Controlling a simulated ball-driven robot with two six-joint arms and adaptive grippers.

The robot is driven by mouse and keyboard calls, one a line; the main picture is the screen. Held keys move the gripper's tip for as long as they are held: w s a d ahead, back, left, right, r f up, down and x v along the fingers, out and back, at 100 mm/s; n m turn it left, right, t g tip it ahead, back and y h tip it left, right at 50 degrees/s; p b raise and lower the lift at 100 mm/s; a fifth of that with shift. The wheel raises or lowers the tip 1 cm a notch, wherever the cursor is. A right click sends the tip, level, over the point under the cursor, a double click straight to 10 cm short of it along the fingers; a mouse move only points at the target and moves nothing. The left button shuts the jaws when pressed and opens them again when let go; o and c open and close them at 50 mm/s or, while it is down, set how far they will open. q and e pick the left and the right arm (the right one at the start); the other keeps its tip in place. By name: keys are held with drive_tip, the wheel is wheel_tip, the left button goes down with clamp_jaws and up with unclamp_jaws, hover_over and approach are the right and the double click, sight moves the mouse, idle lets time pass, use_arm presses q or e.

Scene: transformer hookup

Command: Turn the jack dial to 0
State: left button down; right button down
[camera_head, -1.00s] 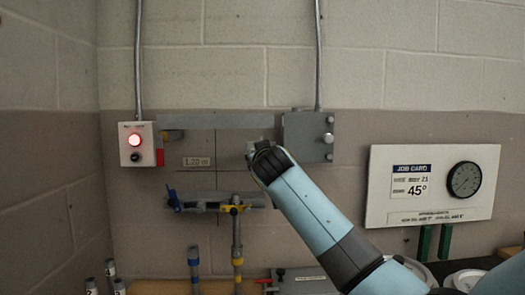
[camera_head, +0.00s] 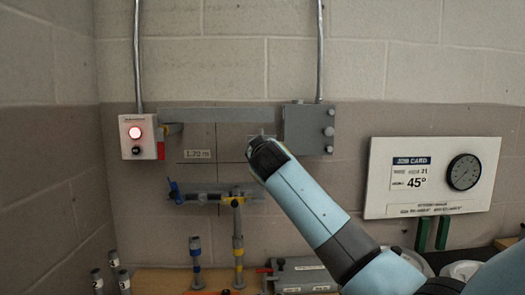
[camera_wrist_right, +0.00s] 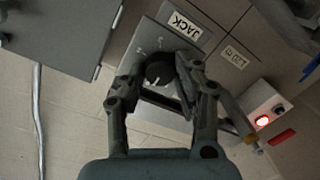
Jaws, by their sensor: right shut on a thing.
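The jack dial (camera_wrist_right: 158,72) is a round black knob on a grey plate labelled JACK (camera_wrist_right: 184,25) in the right wrist view. Pale marks stand around the knob, too small to read, so I cannot tell its setting. My right gripper (camera_wrist_right: 163,84) has its fingers on either side of the knob and is shut on it. In the head view my right gripper (camera_head: 262,152) is against the wall panel and hides the dial. My left gripper is not in view.
A grey box (camera_head: 309,129) is right of the gripper. A white box with a lit red lamp (camera_head: 136,134) is at left. A job card board reading 45° (camera_head: 432,177) is at right. Pipes, a rail (camera_head: 208,197) and a bench are below.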

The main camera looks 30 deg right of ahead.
drive_tip(key=c, duration=0.9)
unclamp_jaws()
drive_tip(key=shift+c, duration=0.2)
drive_tip(key=f+v, duration=0.1)
drive_tip(key=v, duration=1.1)
drive_tip(key=shift+r, duration=0.45)
